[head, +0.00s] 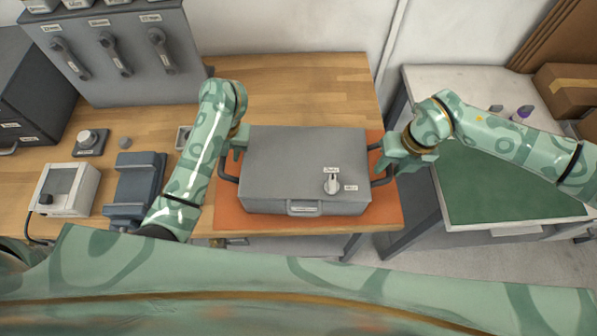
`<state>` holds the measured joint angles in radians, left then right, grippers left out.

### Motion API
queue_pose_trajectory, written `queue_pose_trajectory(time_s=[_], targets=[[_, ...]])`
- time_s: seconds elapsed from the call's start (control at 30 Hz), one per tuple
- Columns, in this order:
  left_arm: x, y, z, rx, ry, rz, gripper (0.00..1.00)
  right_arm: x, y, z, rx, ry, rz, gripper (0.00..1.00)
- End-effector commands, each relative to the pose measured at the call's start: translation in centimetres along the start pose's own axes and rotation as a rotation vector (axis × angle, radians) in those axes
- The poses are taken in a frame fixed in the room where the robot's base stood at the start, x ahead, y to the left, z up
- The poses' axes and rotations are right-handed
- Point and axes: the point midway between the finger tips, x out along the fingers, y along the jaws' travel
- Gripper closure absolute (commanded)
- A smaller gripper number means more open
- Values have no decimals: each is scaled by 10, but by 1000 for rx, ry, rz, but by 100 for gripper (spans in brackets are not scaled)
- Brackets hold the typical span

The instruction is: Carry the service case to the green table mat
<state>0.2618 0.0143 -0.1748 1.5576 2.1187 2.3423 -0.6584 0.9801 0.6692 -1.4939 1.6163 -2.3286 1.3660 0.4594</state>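The grey service case (290,165) is shut and level over the orange mat (380,215) on the wooden table; it appears to rest there. It has a dark handle on its left side (228,168) and one on its right side (386,179). My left gripper (238,150) is at the left handle and my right gripper (392,163) is at the right handle. The fingertips are small and partly hidden, so their closure on the handles is unclear. The green table mat (500,185) lies on the white table at the right, partly behind my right arm.
A gap separates the wooden table (310,75) from the white table (430,80). A purple-capped bottle (522,113) stands behind the green mat, with cardboard boxes (567,90) farther right. A grey panel with handles (110,50), a dark cradle (137,180) and a small white device (66,188) stand left.

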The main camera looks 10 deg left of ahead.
Motion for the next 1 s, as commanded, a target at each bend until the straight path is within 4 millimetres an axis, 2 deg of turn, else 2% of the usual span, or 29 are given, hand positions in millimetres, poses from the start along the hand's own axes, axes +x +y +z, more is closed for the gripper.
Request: queue_pose_trajectory(time_s=[0.17,0.47,0.57,0.6,0.63,1.0], targets=[[11,0,0,-2,0,-3,61,11,0,0,0,0,0,65],[13,0,0,-2,-1,-3,61,13,0,0,0,0,0,65],[13,0,0,-2,-2,-3,86,13,0,0,0,0,0,90],[13,0,0,-2,-2,-3,97,13,0,0,0,0,0,100],[13,0,0,-2,-2,-3,100,13,0,0,0,0,0,100],[12,0,0,-2,-2,-3,100,12,0,0,1,-1,0,100]])
